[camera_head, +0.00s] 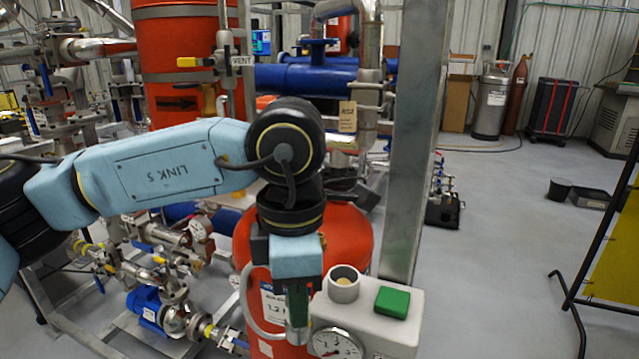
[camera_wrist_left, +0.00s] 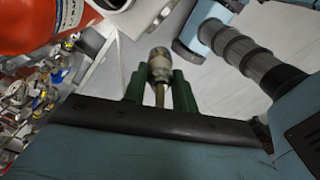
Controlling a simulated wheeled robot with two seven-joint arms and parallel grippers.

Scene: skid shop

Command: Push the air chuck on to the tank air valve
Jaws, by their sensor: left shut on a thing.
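My left gripper (camera_head: 297,310) points down in front of the red tank (camera_head: 345,240), just left of a white box. In the left wrist view its green fingers (camera_wrist_left: 160,78) are shut on the air chuck (camera_wrist_left: 159,62), a metal fitting with a brass-coloured stem between the fingers. The chuck's metal end (camera_head: 298,335) shows below the fingers in the head view. A pale hose curves down left of the gripper. I cannot make out the tank air valve in either view. My right gripper is not in view.
The white box (camera_head: 405,325) carries a pressure gauge (camera_head: 337,345), a round cup-like holder (camera_head: 344,284) and a green block (camera_head: 392,302). A grey steel post (camera_head: 412,150) rises behind it. Pipework and a blue pump (camera_head: 150,308) crowd the left.

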